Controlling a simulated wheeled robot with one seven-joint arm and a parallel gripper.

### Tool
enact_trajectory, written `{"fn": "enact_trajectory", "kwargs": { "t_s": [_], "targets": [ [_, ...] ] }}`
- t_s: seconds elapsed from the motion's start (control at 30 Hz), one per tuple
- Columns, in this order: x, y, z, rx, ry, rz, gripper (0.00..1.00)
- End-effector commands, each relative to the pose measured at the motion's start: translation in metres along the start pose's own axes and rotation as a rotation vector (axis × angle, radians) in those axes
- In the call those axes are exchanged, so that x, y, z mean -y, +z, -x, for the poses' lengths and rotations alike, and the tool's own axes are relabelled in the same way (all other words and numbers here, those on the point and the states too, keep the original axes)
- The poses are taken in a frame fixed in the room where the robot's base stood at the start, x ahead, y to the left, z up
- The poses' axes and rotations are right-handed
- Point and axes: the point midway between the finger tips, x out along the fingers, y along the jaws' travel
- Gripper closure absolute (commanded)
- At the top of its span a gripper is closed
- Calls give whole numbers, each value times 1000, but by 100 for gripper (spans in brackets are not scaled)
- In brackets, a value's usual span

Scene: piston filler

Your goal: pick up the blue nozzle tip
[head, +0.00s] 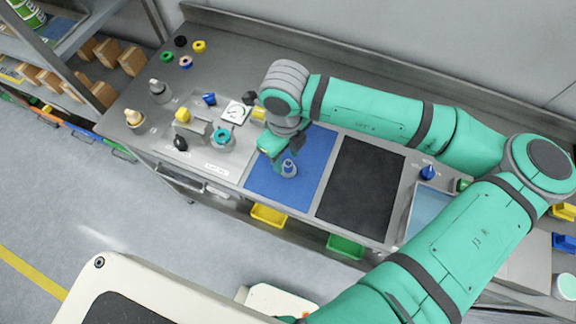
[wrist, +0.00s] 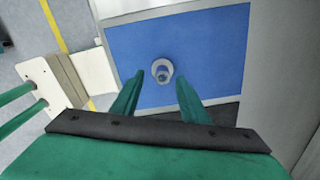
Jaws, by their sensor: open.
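A small nozzle piece (head: 288,169), with a grey lower part and a bluish top, stands on the blue mat (head: 262,182). In the wrist view the nozzle (wrist: 162,71) appears from above as a round grey ring with a bluish middle. My gripper (head: 279,157) is over the mat, close beside the nozzle in the head view. In the wrist view my gripper (wrist: 161,82) is open and empty, its fingers on either side of the nozzle's line and just short of it. The height gap is hard to judge. Another dark blue piece (head: 209,99) lies further left on the bench.
A black mat (head: 362,185) lies right of the blue one. A grey fixture with a teal ring (head: 222,136) and a yellow-tipped nozzle (head: 134,118) stand to the left. A blue knob (head: 428,172) is at right. Yellow (head: 268,215) and green (head: 345,246) bins hang below the front edge.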

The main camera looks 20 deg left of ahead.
Motion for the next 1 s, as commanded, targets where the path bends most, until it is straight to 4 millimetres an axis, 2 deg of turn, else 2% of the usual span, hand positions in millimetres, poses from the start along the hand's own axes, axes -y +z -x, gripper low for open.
{"fn": "enact_trajectory", "kwargs": {
  "t_s": [0.33, 0.67, 0.73, 0.8, 1.0],
  "targets": [
    [4, 0, -43, 1, 3, 9, 59],
    [4, 0, -50, 1, 1, 7, 59],
    [5, -1, -50, 1, 1, 6, 71],
    [5, -1, -50, 1, 1, 6, 88],
    [5, -1, -50, 1, 1, 5, 90]
  ]
}}
